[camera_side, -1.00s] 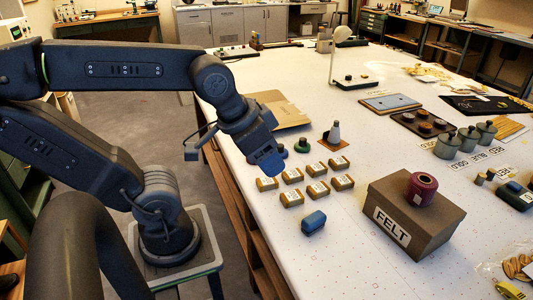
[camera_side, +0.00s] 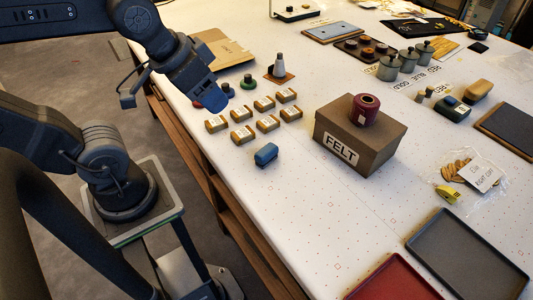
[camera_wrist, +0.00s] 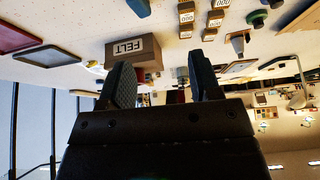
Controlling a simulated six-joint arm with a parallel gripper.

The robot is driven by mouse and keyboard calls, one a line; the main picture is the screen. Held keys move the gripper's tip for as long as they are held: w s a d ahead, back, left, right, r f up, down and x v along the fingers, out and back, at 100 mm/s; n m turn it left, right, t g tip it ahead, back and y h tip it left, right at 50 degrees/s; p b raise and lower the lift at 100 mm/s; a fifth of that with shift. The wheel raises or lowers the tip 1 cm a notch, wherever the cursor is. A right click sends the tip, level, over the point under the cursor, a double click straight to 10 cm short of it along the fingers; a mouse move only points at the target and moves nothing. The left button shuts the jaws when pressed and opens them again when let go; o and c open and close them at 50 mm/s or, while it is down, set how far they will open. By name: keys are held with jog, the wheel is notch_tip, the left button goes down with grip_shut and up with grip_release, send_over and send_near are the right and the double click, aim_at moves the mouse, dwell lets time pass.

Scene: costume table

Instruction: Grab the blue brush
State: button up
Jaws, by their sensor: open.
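The blue brush (camera_side: 266,154), a small rounded blue block, lies on the white table in front of the rows of small labelled boxes. It also shows at the top edge of the wrist view (camera_wrist: 137,8), partly cut off. My gripper (camera_side: 203,98) is above the table's left edge, up and left of the brush and apart from it. In the wrist view my gripper (camera_wrist: 162,82) has its two fingers spread with nothing held between them.
Labelled boxes (camera_side: 242,135) lie between my gripper and the brush. A brown FELT box (camera_side: 375,146) with a maroon spool (camera_side: 365,110) on it stands right of the brush. A red tray (camera_side: 395,280) and a grey tray (camera_side: 468,252) lie at the front right. Table in front of the brush is clear.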

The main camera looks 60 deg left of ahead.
jog(key=o, duration=0.6)
jog(key=m+g, duration=0.6)
jog(key=m, duration=0.9)
send_over(271, 152)
notch_tip(271, 152, down, 4)
jog(key=f, duration=0.8)
jog(key=shift+s+f, duration=0.15)
jog(key=shift+s, duration=0.1)
jog(key=shift+w+f, duration=0.2)
jog(key=shift+f, duration=2.45)
